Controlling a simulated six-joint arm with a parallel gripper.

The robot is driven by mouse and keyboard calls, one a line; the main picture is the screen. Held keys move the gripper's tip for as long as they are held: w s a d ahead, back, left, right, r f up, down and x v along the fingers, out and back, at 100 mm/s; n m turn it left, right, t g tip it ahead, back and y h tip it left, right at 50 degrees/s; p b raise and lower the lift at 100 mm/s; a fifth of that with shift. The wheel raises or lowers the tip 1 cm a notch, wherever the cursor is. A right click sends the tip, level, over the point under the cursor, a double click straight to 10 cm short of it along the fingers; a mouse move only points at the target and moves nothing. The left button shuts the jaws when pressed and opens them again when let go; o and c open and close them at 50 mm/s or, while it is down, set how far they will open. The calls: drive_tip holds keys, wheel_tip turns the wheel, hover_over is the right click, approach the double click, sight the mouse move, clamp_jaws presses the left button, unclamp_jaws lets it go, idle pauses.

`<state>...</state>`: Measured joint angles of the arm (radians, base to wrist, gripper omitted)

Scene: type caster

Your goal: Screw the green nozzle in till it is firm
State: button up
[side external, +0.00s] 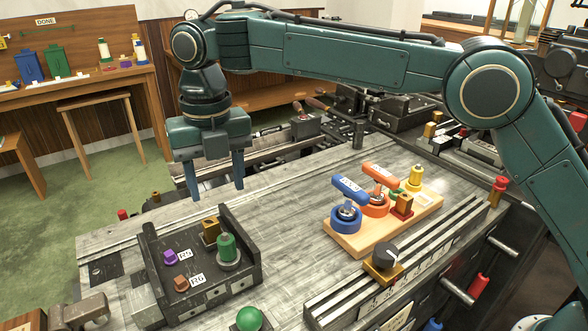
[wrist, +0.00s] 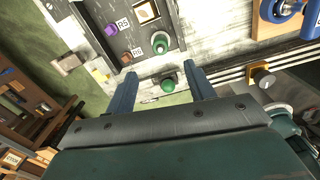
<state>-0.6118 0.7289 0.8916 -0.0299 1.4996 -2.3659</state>
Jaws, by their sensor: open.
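The green nozzle (side external: 227,246) is a short green cylinder standing upright on a pale round base in the right part of a dark tray (side external: 158,270). It also shows in the wrist view (wrist: 160,42), beyond my fingertips. How deep it sits in its base I cannot tell. My gripper (side external: 217,191) is open and empty, pointing down, above the back of the tray and clear of the nozzle. In the wrist view its two blue fingers (wrist: 163,72) are apart. A green round knob (side external: 249,319) stands in front of the tray; it appears between the fingers in the wrist view (wrist: 168,84).
The tray also holds a purple piece (side external: 169,257), a brown-orange piece (side external: 181,283) and a gold block (side external: 211,230). To the right, a wooden board (side external: 378,237) carries blue and orange clamps and a yellow cylinder. A black knob (side external: 386,256) stands before it. Bench between is clear.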

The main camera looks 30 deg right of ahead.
sight(228, 238)
drive_tip(key=d+m+y, duration=0.1)
drive_tip(key=m, duration=0.6)
drive_tip(key=s+d+m+t+y, duration=0.1)
drive_tip(key=d+m, duration=0.1)
drive_tip(key=m, duration=0.5)
drive_tip(key=s+d+m+y, duration=0.1)
drive_tip(key=m+y, duration=0.1)
drive_tip(key=m, duration=0.4)
drive_tip(key=shift+s+d+f+m+t, duration=0.1)
drive_tip(key=shift+d+f+m+t, duration=0.1)
drive_tip(key=shift+d+m+t, duration=0.15)
drive_tip(key=shift+f, duration=0.15)
drive_tip(key=shift+x, duration=6.8)
drive_tip(key=shift+s, duration=0.1)
